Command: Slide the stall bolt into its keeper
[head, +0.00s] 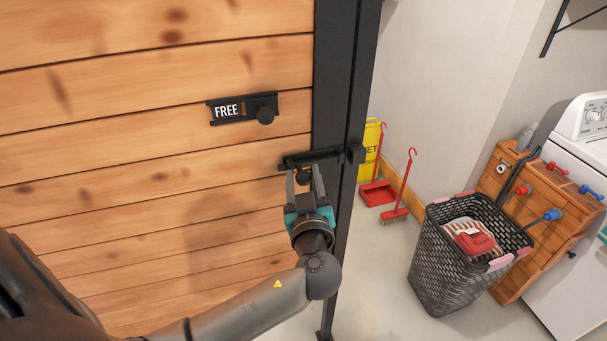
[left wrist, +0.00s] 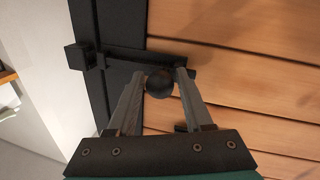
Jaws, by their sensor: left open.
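The black stall bolt (head: 320,157) lies across the right edge of the wooden door (head: 150,150), with a round dark knob (left wrist: 160,83) below its bar. The keeper (head: 356,152) is a black block on the dark post to the right; in the left wrist view the keeper (left wrist: 77,57) is at upper left. The bar's end points at the keeper; I cannot tell whether it is inside. My left gripper (head: 304,173) is open, its fingers on either side of the knob. Contact with the knob is unclear. My right gripper is not in view.
A black indicator plate reading FREE (head: 227,110) with a knob is on the door above the bolt. Right of the post are a yellow sign (head: 369,145), red dustpan (head: 377,193), broom, dark laundry basket (head: 445,270), wooden cabinet and white washer (head: 575,190).

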